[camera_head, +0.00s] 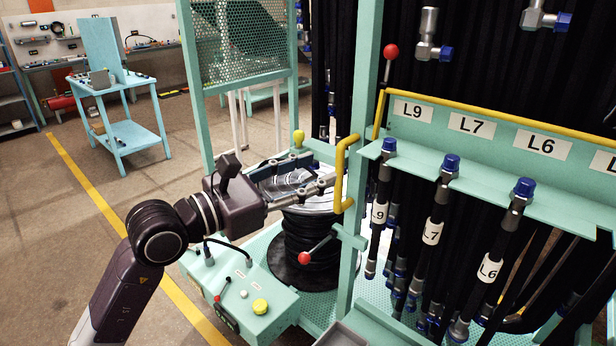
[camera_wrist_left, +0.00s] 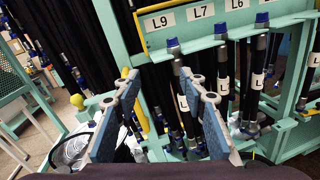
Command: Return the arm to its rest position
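My left arm (camera_head: 160,232) comes in from the lower left of the head view. My left gripper (camera_head: 318,172) is stretched out toward the yellow handle on the teal rack, above the black hose reel. In the left wrist view the gripper (camera_wrist_left: 158,78) shows two fingers with blue pads standing well apart, with nothing held between them. In that view the rack and its hanging hoses lie beyond the fingertips. I cannot tell whether a finger touches the rack. My right gripper is in neither view.
The teal rack post (camera_head: 357,150) and yellow handle (camera_head: 345,175) stand close to the gripper. Labelled hoses, such as L7 (camera_head: 433,230), hang at the right. A control box (camera_head: 245,300) and hose reel (camera_head: 305,250) sit below. Open floor (camera_head: 60,240) lies left.

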